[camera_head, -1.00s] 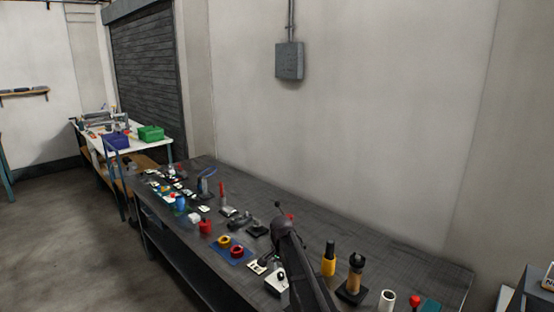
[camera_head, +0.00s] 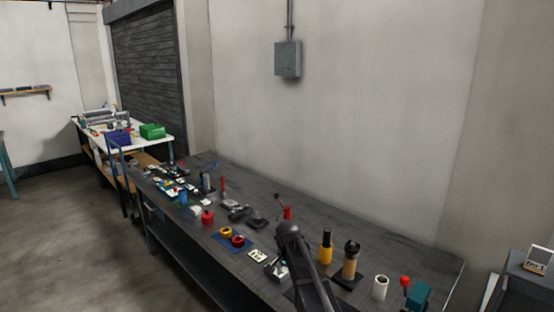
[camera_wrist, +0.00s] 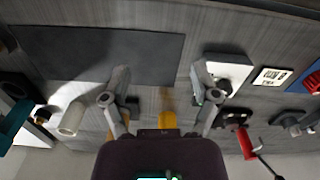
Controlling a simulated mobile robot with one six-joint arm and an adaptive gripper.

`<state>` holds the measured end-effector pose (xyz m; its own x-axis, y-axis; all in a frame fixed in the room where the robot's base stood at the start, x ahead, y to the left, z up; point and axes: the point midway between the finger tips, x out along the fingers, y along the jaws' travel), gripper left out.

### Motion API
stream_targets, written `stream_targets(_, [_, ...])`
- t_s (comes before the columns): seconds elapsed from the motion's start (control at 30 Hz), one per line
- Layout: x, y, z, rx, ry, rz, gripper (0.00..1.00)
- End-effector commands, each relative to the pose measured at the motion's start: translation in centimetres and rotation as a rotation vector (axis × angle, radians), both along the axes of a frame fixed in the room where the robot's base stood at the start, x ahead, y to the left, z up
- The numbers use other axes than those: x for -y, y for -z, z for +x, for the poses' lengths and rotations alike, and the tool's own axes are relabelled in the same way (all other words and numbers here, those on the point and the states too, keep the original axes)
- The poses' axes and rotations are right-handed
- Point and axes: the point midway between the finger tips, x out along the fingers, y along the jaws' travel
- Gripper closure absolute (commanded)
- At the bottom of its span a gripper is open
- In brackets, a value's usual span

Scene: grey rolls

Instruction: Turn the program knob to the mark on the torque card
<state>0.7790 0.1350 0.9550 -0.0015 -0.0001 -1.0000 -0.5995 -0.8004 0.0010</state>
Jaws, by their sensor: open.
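A white box (camera_wrist: 232,66) with a small dark part on its near side, perhaps the program knob (camera_wrist: 214,88), is beside my right finger in the wrist view. That finger partly covers it, so the knob's setting cannot be read. A white card with black marks (camera_wrist: 271,76), probably the torque card, lies beside the box. In the head view the card (camera_head: 257,256) lies left of the box (camera_head: 276,268), which my arm partly hides. My gripper (camera_wrist: 161,74) is open, with nothing between its fingertips, over the bench near the box.
A dark mat (camera_wrist: 100,50) lies flat on the bench. A yellow cylinder (camera_head: 326,248), a tan and black upright tool (camera_head: 350,262), a white roll (camera_head: 381,287) and a teal block (camera_head: 419,295) stand to the right. A blue mat with rings (camera_head: 232,239) and a red object (camera_head: 207,217) are left.

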Motion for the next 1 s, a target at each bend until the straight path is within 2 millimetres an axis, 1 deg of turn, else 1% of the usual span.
stream_targets(0.03, [0.5,0.2,-0.9,0.000,-0.013,0.000,0.22])
stream_targets(0.17, [2.0,0.6,-3.0,0.000,-0.067,0.000,0.22])
stream_targets(0.27, [3.4,1.0,-5.0,0.000,-0.118,0.000,0.22])
stream_targets(0.37, [5.0,1.5,-7.5,0.000,-0.181,0.000,0.22])
stream_targets(0.47, [7.0,2.2,-10.9,-0.001,-0.263,0.000,0.22])
stream_targets(0.5, [7.9,2.5,-12.5,-0.001,-0.304,0.000,0.22])
stream_targets(0.6, [10.0,3.2,-16.7,0.000,-0.410,0.001,0.22])
stream_targets(0.7, [11.6,3.7,-20.0,0.000,-0.503,0.001,0.22])
stream_targets(0.73, [12.0,3.9,-20.8,0.000,-0.527,0.001,0.22])
stream_targets(0.83, [12.8,4.2,-22.8,0.000,-0.591,0.001,0.22])
stream_targets(0.9, [13.3,4.3,-23.7,0.000,-0.620,0.001,0.22])
stream_targets(1.0, [13.5,4.3,-24.1,0.000,-0.640,0.001,0.22])
